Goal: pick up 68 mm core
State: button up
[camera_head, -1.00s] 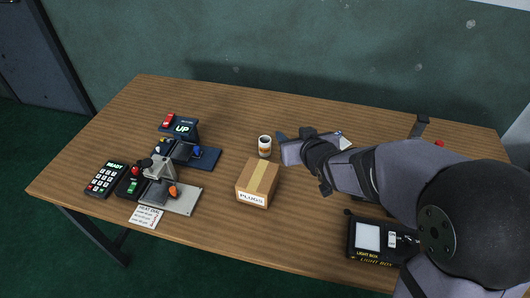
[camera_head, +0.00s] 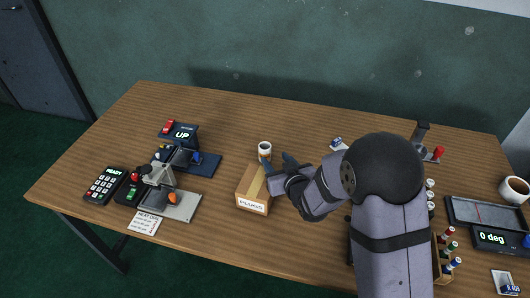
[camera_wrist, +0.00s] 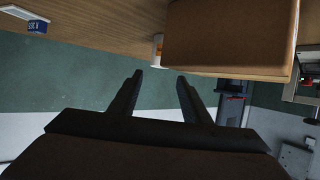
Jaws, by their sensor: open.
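I cannot make out which thing is the 68 mm core; none shows that label. Several small white-topped cylinders (camera_head: 430,196) stand in a row beside my arm, partly hidden by it, and I cannot tell what they are. My gripper (camera_head: 283,170) is over the table at the right side of the cardboard box marked PLUGS (camera_head: 251,203). In the wrist view my gripper (camera_wrist: 160,76) has its two fingers apart with nothing between them. The box (camera_wrist: 225,38) fills the upper right there, and a white cup (camera_wrist: 158,48) shows just beyond the fingertips.
At left are a keypad (camera_head: 105,185), an UP display (camera_head: 182,132) and a small press (camera_head: 160,177). At right are a tray (camera_head: 485,212), a 0 deg readout (camera_head: 500,238) and a mug (camera_head: 515,189).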

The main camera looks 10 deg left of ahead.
aim_at(265, 153)
jog(key=shift+x, duration=2.4)
jog(key=shift+w, duration=0.1)
jog(key=shift+p+x, duration=0.55)
jog(key=shift+x, duration=2.05)
jog(key=c, duration=0.8)
